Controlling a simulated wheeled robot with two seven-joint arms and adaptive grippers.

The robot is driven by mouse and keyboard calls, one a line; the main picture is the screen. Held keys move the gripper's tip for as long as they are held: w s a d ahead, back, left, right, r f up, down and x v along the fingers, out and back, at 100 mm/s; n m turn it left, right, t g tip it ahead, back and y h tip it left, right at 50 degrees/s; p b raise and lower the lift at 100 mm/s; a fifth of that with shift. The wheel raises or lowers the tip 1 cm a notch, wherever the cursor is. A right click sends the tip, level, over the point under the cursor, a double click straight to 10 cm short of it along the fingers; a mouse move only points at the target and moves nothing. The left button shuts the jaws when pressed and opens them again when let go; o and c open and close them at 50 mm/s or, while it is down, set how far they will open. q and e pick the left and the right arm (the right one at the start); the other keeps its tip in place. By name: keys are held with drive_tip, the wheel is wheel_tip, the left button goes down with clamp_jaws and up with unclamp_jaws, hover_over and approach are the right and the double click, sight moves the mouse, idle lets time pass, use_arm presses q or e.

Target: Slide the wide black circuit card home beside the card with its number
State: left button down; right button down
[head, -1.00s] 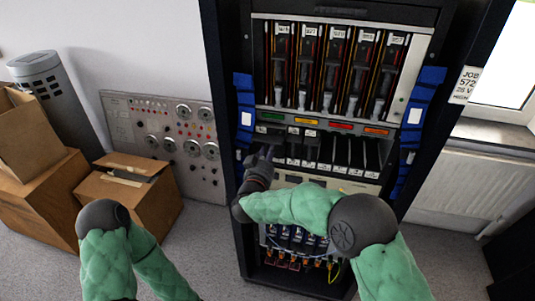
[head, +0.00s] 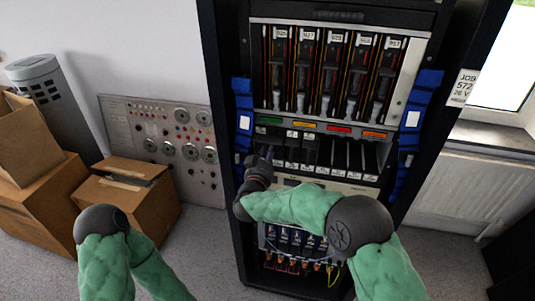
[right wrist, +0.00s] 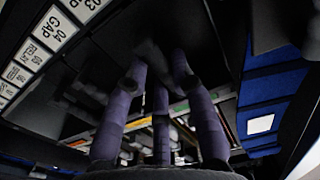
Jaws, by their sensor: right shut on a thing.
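My right gripper (head: 264,158) is at the left end of the lower card shelf (head: 345,178) of the rack. In the right wrist view its purple-grey fingers (right wrist: 160,75) are shut on a dark, flat black thing (right wrist: 185,25), which looks like the wide black circuit card. The card is hard to separate from the dark shelf, and how deep it sits cannot be told. Several slim cards with white number labels (head: 320,170) stand to the right of the gripper. In the right wrist view, label plates reading "04 CAP" (right wrist: 50,28) and "RELAY" show at upper left. My left gripper is out of view.
Taller cards (head: 318,75) fill the upper shelf, above green, yellow, red and orange strips (head: 339,129). Blue strips (head: 415,110) line both sides of the rack opening. Wires and connectors (head: 295,242) are below. Cardboard boxes (head: 125,200) and a grey instrument panel (head: 165,140) stand left.

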drive_tip(key=shift+w+d+r, duration=0.2)
drive_tip(key=shift+w, duration=0.2)
idle(0.9)
drive_tip(key=c, duration=1)
unclamp_jaws()
drive_tip(key=shift+w, duration=0.1)
drive_tip(key=shift+o, duration=0.2)
drive_tip(key=shift+f, duration=0.25)
drive_tip(key=shift+f, duration=0.5)
drive_tip(key=shift+s+a, duration=0.1)
drive_tip(key=shift+s, duration=0.1)
drive_tip(key=shift+p+v, duration=0.35)
drive_tip(key=shift+v, duration=1.95)
drive_tip(key=p+v, duration=0.1)
drive_tip(key=v, duration=0.5)
